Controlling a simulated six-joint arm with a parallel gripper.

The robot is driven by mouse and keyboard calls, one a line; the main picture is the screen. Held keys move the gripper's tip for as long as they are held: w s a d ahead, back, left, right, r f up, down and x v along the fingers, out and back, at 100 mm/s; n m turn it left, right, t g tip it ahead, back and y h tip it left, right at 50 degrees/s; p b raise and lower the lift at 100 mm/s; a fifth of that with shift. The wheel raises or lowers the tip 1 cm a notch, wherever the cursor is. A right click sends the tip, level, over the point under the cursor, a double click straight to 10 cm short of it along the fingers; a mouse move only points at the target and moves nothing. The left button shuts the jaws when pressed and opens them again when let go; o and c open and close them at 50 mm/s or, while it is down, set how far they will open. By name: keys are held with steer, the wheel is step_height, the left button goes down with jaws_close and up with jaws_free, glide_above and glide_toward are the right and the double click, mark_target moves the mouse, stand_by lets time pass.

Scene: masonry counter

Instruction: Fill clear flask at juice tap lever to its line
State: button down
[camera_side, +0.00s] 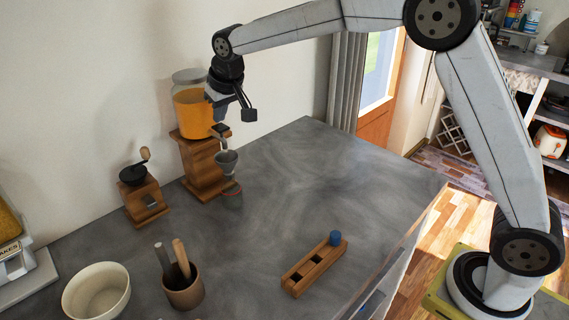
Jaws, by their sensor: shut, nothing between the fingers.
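The juice dispenser (193,112) is a glass jar of orange juice on a wooden stand (203,165) against the wall. Its tap (219,130) sticks out at the front right of the stand. A small grey, see-through vessel (227,163), seemingly the clear flask, is upright below the tap. My gripper (236,110) is shut and empty, just above the tap. I cannot tell whether it touches the lever.
A coffee grinder (143,190) stands left of the dispenser. A cream bowl (97,292), a utensil pot (184,291) and a scale (22,262) stand at the front left. A wooden rack (314,268) with a blue item (335,238) lies front centre. The counter's right side is clear.

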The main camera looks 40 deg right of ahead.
steer(key=shift+f, duration=0.95)
stand_by(7.0)
